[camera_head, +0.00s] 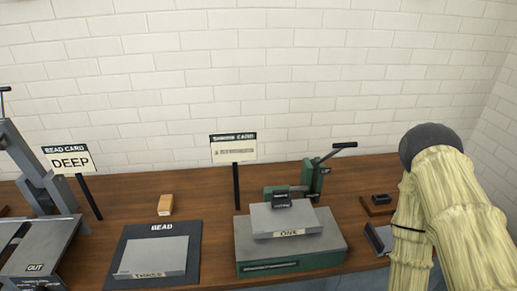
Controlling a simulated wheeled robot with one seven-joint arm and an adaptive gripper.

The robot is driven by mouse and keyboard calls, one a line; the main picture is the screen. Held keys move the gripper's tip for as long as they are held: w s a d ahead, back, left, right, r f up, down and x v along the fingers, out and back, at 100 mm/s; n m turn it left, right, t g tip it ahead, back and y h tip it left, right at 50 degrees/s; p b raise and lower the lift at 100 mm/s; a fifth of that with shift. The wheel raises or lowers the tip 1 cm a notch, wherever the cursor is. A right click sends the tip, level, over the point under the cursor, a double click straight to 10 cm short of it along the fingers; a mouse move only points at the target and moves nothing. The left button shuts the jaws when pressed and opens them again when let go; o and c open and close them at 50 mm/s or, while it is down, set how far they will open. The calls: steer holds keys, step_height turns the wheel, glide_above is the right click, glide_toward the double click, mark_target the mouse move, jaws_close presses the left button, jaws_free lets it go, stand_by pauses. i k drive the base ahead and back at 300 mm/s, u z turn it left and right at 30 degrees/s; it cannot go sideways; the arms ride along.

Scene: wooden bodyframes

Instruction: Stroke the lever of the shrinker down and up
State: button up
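The shrinker (315,181) is a green upright tool at the back of a green-grey base, right of centre. Its lever (333,153) slants up to the right and ends in a black grip, clear of the bench. A grey plate marked "ONE" (272,221) lies in front of it, with a small dark block by the jaws. My arm, in a pale yellow cover, fills the right side and bends down at a dark joint. My gripper is not in view, so its opening and anything in it are hidden.
The wooden bench (205,225) runs along a white brick wall. A "BEAD" mat (193,237) with a grey plate, a tan block (165,205), and a grey machine (45,185) are left. Two card signs stand behind. Small dark items (379,200) lie near my arm. Space above the lever is clear.

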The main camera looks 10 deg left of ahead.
mark_target(338, 146)
steer(key=k, duration=1.2)
steer(key=z, duration=0.65)
steer(key=i, duration=1.05)
steer(key=u, duration=0.65)
